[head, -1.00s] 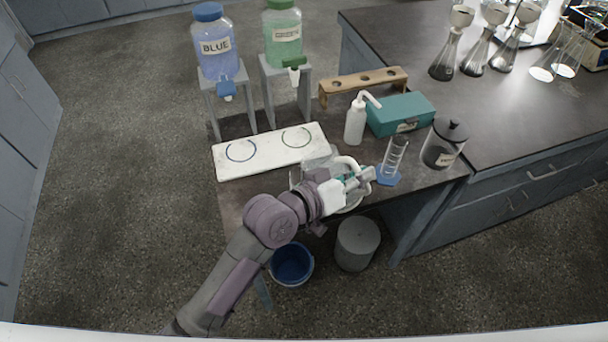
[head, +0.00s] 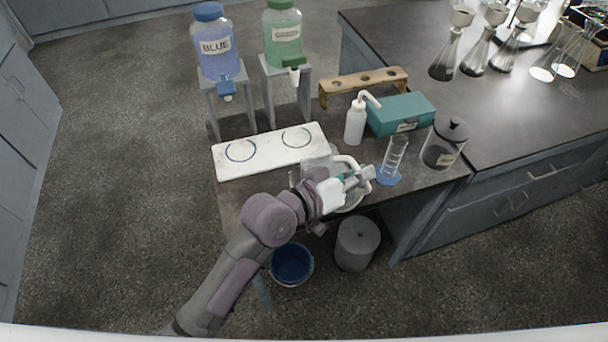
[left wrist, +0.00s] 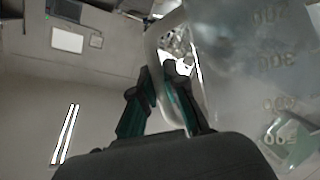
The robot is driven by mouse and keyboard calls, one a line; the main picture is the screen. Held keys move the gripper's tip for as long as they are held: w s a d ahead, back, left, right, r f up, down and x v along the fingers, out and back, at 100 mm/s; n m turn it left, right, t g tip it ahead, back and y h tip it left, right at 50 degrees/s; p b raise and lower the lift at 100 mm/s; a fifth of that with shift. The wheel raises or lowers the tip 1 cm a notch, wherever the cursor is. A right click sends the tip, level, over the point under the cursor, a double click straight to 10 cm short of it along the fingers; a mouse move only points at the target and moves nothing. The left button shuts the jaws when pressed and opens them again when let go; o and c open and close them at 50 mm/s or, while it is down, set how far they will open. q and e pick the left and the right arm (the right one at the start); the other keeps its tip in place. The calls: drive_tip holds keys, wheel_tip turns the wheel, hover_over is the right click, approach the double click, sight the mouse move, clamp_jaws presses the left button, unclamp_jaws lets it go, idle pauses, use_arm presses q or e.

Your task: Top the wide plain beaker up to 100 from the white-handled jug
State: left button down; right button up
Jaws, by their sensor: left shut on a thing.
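In the left wrist view the handle (left wrist: 158,50) passes between the fingers (left wrist: 166,95), and the jug's clear wall (left wrist: 240,60) with raised graduation numbers fills the right side. The jug's liquid level cannot be told. My right gripper is not in view.
A graduated cylinder (head: 394,156) on a blue base stands close right of the gripper. A white wash bottle (head: 355,124), teal box (head: 400,113) and lidded jar (head: 443,146) stand behind. A white board (head: 268,153) with two rings lies left. A blue bucket (head: 292,264) is on the floor.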

sight(367, 193)
use_arm(q)
drive_tip(key=shift+r, duration=0.2)
drive_tip(key=shift+m+y, duration=0.5)
drive_tip(key=shift+m, duration=0.3)
drive_tip(key=d+f+p, duration=0.1)
drive_tip(key=s+d+f, duration=0.1)
drive_tip(key=f, duration=0.1)
drive_tip(key=shift+s+f+p, duration=0.15)
drive_tip(key=shift+f+p, duration=0.1)
drive_tip(key=shift+p, duration=0.1)
drive_tip(key=shift+d+f, duration=0.2)
drive_tip(key=shift+f, duration=0.15)
drive_tip(key=shift+s+d+f+m, duration=0.15)
drive_tip(key=shift+f+m, duration=0.25)
drive_tip(key=shift+f, duration=0.05)
wheel_tip(367, 193, down, 6)
drive_tip(key=s+d+m+t+y+p, duration=0.1)
drive_tip(key=d+m+y, duration=0.1)
drive_tip(key=m, duration=0.1)
drive_tip(key=shift+s+d+y, duration=0.3)
drive_tip(key=shift+y, duration=0.1)
drive_tip(key=shift+a, duration=0.1)
